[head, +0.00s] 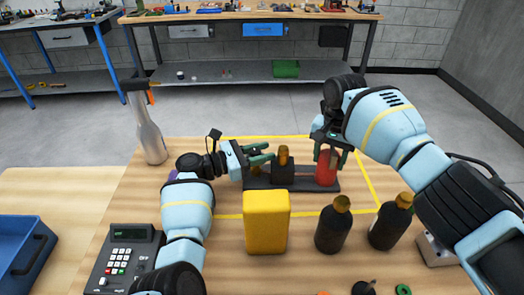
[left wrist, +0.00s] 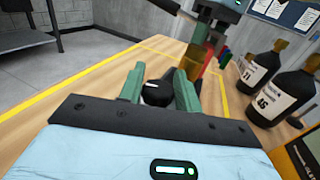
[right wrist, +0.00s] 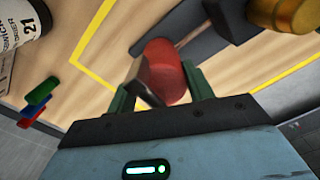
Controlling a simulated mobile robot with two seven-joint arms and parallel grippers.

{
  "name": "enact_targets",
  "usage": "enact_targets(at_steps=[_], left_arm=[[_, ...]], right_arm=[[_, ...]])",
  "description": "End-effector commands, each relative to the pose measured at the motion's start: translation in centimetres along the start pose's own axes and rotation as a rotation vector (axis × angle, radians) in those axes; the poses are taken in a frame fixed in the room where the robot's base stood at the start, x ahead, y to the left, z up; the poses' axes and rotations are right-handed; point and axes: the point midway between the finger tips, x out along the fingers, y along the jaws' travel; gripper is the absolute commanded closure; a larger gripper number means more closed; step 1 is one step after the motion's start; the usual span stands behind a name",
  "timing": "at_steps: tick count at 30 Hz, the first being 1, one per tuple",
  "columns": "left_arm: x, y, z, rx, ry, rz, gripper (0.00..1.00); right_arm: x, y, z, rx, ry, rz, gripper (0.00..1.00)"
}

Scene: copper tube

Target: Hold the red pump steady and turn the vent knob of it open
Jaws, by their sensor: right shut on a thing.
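The red pump (head: 327,168) stands upright at the right end of a dark base (head: 262,182) on the wooden table. My right gripper (head: 331,148) is shut around its upper part from above; the red body also shows between the fingers in the right wrist view (right wrist: 166,68). My left gripper (head: 264,154) is open, left of the dark block with the brass top (head: 283,156). In the left wrist view, a round black knob (left wrist: 156,93) with a white mark sits between or just beyond the open green fingers. Contact with it cannot be told.
A yellow container (head: 266,222) and two dark bottles (head: 333,226) (head: 391,222) stand at the front. A silver bottle (head: 147,128) is at the back left. A keypad device (head: 125,255) and a blue bin (head: 22,252) are front left. Yellow tape outlines the area.

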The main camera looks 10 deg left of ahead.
Motion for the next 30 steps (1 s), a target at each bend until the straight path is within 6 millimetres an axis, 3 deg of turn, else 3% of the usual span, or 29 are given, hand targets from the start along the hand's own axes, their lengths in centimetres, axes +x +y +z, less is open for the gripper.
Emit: enact_targets(at_steps=[3, 17, 30], left_arm=[[-0.01, 0.03, 0.02, 0.0, 0.0, 0.001, 0.51], [0.08, 0.11, 0.35, 0.005, -0.004, -0.004, 0.51], [0.11, -0.11, 0.31, 0.005, -0.001, -0.187, 0.51]], right_arm=[[-0.1, -0.04, -0.06, 0.001, 0.001, -0.004, 1.0], [-0.11, -0.07, -0.03, -0.002, 0.002, -0.004, 1.0], [-0.13, -0.07, -0.02, -0.004, 0.002, -0.003, 1.0]])
